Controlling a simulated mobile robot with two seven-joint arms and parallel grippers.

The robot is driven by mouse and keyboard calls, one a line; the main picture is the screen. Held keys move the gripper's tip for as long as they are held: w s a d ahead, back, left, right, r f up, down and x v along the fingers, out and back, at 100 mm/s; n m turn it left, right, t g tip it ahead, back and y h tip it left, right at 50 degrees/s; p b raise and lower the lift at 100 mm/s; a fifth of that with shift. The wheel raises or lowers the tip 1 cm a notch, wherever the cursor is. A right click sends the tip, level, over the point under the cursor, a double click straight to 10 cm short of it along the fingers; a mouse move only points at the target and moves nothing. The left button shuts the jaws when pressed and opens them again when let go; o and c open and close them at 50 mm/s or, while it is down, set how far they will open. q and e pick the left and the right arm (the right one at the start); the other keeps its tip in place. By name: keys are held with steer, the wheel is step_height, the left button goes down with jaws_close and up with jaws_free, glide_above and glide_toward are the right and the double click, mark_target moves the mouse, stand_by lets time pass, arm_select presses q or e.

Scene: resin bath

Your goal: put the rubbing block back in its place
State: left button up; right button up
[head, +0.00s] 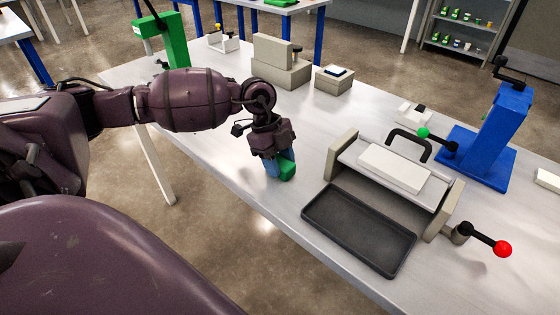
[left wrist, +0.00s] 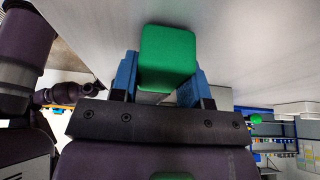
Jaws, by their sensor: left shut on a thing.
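A green block, which I take to be the rubbing block (head: 287,171), is held between the blue fingers of my left gripper (head: 278,165). The gripper points down over the near left part of the metal table. In the left wrist view the green block (left wrist: 168,58) sits between the two blue fingers of the left gripper (left wrist: 166,85). I cannot tell whether the block touches the table. The place for the block cannot be made out for sure. My right gripper is not in view.
A dark shallow tray (head: 345,238) and a beige-sided unit with a red-knobbed crank (head: 502,249) stand to the right. A blue press (head: 495,130) is behind it. Beige blocks (head: 280,72) and a small beige box (head: 334,82) stand farther back. The table around the gripper is clear.

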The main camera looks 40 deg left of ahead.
mark_target(280, 160)
arm_select(q)
steer(key=shift+f, duration=0.15)
steer(key=o, duration=0.8)
steer(key=shift+o, duration=0.5)
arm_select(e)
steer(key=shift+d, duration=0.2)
arm_select(q)
steer(key=p+v, duration=0.1)
steer(key=v, duration=1.1)
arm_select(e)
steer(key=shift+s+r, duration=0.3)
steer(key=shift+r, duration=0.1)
arm_select(q)
steer(key=shift+d, duration=0.1)
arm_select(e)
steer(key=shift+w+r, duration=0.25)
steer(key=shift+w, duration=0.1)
